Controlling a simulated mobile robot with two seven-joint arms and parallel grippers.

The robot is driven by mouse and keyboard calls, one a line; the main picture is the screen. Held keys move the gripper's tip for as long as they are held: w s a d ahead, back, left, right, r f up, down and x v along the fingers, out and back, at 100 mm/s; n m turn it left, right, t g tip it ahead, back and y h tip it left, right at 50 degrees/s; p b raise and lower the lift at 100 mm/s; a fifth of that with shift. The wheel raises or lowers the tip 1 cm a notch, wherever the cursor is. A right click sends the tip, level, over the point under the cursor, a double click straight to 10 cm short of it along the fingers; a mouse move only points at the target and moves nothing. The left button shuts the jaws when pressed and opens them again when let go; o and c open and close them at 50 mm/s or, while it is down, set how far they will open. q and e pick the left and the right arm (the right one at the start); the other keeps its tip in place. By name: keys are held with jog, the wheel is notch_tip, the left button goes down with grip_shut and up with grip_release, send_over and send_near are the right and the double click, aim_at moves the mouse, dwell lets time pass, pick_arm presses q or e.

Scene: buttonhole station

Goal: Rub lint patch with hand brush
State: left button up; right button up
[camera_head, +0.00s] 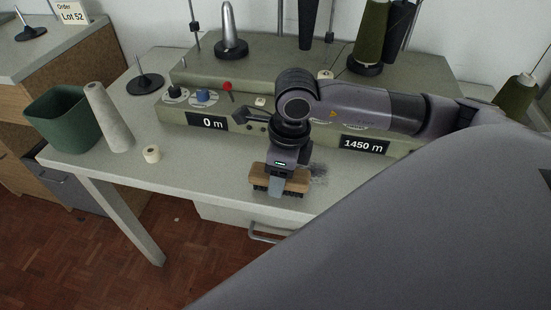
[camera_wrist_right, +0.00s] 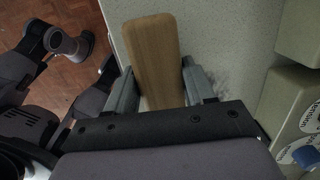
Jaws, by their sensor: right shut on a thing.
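The hand brush (camera_head: 296,183) has a wooden back and dark bristles that face down to the table top. My right gripper (camera_head: 277,185) is shut on the brush from above, near the table's front edge. In the right wrist view the brush's wooden back (camera_wrist_right: 154,55) sits between the two fingers of my right gripper (camera_wrist_right: 158,88). The lint patch (camera_head: 319,172) is a grey fuzzy smudge on the table just right of the brush. It also shows in the right wrist view (camera_wrist_right: 217,80), beside the right-hand finger. My left gripper is not in the head view.
A green machine with displays "0 m" (camera_head: 208,122) and "1450 m" (camera_head: 364,145) stands behind the brush. The table (camera_head: 200,172) is clear between spool and brush.

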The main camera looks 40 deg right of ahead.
jog(key=shift+w+d+b, duration=0.4)
jog(key=shift+w+d, duration=0.5)
jog(key=shift+d, duration=0.1)
jog(key=shift+w+d+f+b, duration=0.15)
jog(key=shift+w+d+b, duration=0.45)
jog(key=shift+w+d, duration=0.35)
jog(key=shift+w+d+b, duration=0.25)
jog(key=shift+w+d, duration=0.4)
jog(key=shift+d, duration=0.25)
jog(key=shift+w+d+b, duration=0.25)
jog(key=shift+w+d, duration=0.35)
jog(key=shift+d, duration=0.25)
jog(key=shift+s+d, duration=0.5)
jog(key=shift+s, duration=0.15)
jog(key=shift+s+a, duration=1.25)
jog(key=shift+a, duration=0.3)
jog(key=shift+s+a, duration=1.25)
jog(key=shift+a, duration=0.25)
jog(key=shift+s+a+b, duration=0.3)
jog(key=shift+s+a, duration=0.75)
